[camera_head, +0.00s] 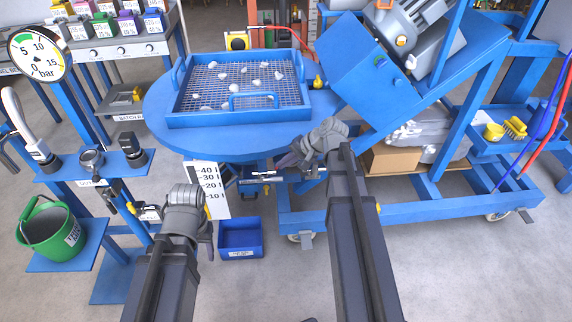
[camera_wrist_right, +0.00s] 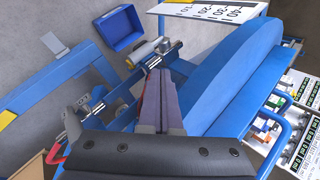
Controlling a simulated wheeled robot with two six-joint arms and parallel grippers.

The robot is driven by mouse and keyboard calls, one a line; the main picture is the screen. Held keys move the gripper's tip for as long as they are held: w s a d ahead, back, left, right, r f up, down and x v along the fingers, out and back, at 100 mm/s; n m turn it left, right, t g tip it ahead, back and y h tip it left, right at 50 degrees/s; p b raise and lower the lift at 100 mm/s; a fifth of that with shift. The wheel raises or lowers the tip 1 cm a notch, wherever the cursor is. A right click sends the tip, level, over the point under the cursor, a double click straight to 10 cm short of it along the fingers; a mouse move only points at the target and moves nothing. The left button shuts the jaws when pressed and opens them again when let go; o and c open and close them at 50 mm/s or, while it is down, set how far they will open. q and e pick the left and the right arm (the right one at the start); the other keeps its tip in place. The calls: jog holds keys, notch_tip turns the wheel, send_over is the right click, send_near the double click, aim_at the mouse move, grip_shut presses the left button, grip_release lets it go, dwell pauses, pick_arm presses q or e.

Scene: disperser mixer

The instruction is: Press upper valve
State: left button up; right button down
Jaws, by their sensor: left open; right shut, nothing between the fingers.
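My right gripper (camera_head: 288,162) is shut and empty at the right edge of the round blue table, beside the fittings below it. In the right wrist view its fingers (camera_wrist_right: 160,88) are together and point toward a silver and white valve-like fitting (camera_wrist_right: 146,52) on a blue bar, apparently just short of it. That fitting also shows under the table in the head view (camera_head: 264,175). A second metal fitting (camera_wrist_right: 88,103) sits on the blue frame. I cannot tell which one is the upper valve. My left gripper (camera_head: 207,238) hangs low near the ruler, its fingers mostly hidden.
The round blue table (camera_head: 160,120) carries a mesh tray (camera_head: 240,118) with white lumps. A small blue bin (camera_head: 240,238) stands on the floor. A green bucket (camera_head: 48,226) and a gauge stand are at left. The blue wheeled frame (camera_head: 420,207) fills the right side.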

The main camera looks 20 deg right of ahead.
pick_arm(q)
notch_tip(320, 180, up, 5)
jog(key=p, duration=0.4)
jog(key=shift+r, duration=0.15)
pick_arm(e)
jog(key=s+d+r, duration=0.4)
jog(key=d+r, duration=0.1)
jog(key=d, duration=0.2)
jog(key=shift+s+r, duration=0.15)
jog(key=shift+s, duration=0.25)
jog(key=s+a+f+n+g+h, duration=0.2)
jog(key=s+a+n, duration=0.25)
jog(key=a, duration=0.45)
jog(key=s+a+f+n+g+h, duration=0.1)
jog(key=s+a+n+g+h, duration=0.15)
jog(key=s+a+n, duration=0.4)
jog(key=s+a+f+n+g+h, duration=0.1)
jog(key=s+a+f+n+h, duration=0.15)
jog(key=a, duration=0.75)
pick_arm(q)
notch_tip(320, 180, up, 13)
jog(key=p, duration=1.3)
pick_arm(e)
notch_tip(320, 180, up, 14)
jog(key=shift+s+f+m, duration=0.15)
jog(key=shift+f+m, duration=0.05)
jog(key=shift+m, duration=0.25)
jog(key=shift+f, duration=0.1)
